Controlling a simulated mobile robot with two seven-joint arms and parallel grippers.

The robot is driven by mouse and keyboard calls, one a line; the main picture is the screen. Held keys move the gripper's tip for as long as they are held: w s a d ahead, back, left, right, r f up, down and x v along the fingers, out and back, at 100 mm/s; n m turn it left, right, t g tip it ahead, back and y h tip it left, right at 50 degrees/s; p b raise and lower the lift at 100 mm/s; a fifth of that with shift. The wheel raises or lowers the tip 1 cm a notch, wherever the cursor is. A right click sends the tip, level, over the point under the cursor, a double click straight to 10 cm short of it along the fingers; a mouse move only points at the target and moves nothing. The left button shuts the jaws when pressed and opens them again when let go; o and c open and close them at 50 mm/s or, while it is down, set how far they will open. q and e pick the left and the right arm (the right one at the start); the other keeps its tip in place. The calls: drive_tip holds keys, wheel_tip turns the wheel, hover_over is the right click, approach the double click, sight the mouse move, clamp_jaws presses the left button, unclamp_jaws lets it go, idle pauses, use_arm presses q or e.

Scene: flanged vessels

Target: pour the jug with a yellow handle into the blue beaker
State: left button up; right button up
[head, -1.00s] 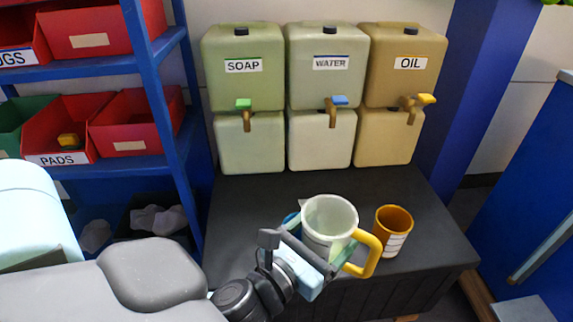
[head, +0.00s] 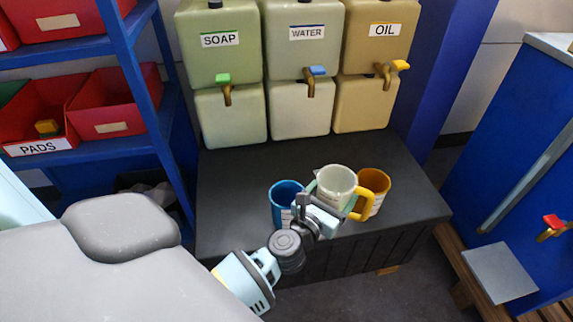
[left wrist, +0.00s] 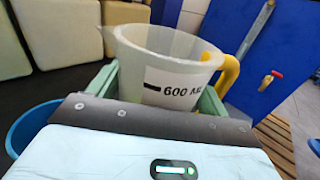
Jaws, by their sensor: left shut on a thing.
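The jug (head: 337,181) is pale and translucent with a yellow handle (head: 374,189) on its right side. My left gripper (head: 330,198) is shut on the jug, with a finger along each side of it. In the left wrist view the jug (left wrist: 172,60) looks upright and bears a "600 ML" mark; its contents cannot be seen. The blue beaker (head: 286,199) stands on the black bench just left of the jug, partly behind my gripper. Its rim also shows at the left in the left wrist view (left wrist: 30,122). My right gripper is not in view.
An orange cup (head: 373,185) stands close behind the jug's handle on the black bench (head: 240,230). Soap, water and oil tanks (head: 300,105) with taps stand at the back. Blue shelving (head: 140,75) with red bins is at left; a blue cabinet (head: 520,130) is at right.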

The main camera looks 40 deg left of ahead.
use_arm(q)
drive_tip(key=shift+w+d+f+h, duration=0.15)
drive_tip(key=shift+w+d+f, duration=0.15)
drive_tip(key=shift+f, duration=0.3)
drive_tip(key=shift+w+d+f+h, duration=0.15)
drive_tip(key=shift+w+d+f, duration=0.1)
drive_tip(key=shift+f, duration=0.3)
drive_tip(key=shift+s, duration=0.1)
